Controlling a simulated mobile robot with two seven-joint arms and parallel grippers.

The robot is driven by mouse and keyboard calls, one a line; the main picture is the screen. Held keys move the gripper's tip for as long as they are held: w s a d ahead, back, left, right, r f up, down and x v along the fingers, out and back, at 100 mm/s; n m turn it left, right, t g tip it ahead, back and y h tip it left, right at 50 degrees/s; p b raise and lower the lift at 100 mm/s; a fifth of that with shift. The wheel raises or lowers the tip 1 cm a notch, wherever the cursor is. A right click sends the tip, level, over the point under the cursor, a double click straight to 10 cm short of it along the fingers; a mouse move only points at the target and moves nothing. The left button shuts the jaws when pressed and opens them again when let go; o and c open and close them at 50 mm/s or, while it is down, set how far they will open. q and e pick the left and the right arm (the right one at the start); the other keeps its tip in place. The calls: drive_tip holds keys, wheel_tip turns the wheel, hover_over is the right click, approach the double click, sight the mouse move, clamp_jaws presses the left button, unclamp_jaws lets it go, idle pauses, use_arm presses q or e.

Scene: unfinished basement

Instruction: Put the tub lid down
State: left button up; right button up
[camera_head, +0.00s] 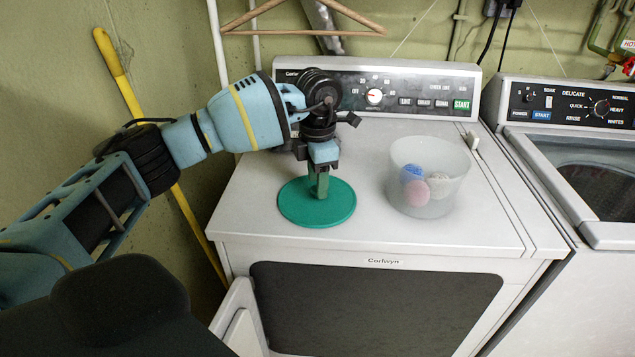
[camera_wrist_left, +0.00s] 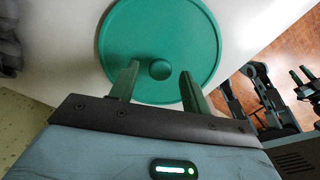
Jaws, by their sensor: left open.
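The tub lid is a round green disc with a small knob; it lies flat on the dryer top in the head view (camera_head: 338,207) and fills the top of the left wrist view (camera_wrist_left: 150,30). My left gripper (camera_head: 319,188) is just above the lid, pointing down. In the left wrist view its fingers (camera_wrist_left: 157,85) are apart on either side of the knob (camera_wrist_left: 160,69), with gaps to it. The tub (camera_head: 428,198) is a translucent open bowl to the right, holding pink, blue and whitish balls. My right gripper is not seen in the head view.
The white dryer top (camera_head: 365,155) is clear between lid and tub. Its control panel (camera_head: 415,93) rises behind my gripper. A washer (camera_head: 590,150) stands at the right. A yellow pole (camera_head: 120,75) leans at the left, and a wooden hanger (camera_head: 300,30) hangs above.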

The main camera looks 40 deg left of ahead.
use_arm(q)
wheel_tip(320, 180, up, 11)
idle(0.3)
drive_tip(key=shift+d+f, duration=0.1)
drive_tip(key=shift+f, duration=0.05)
idle(0.5)
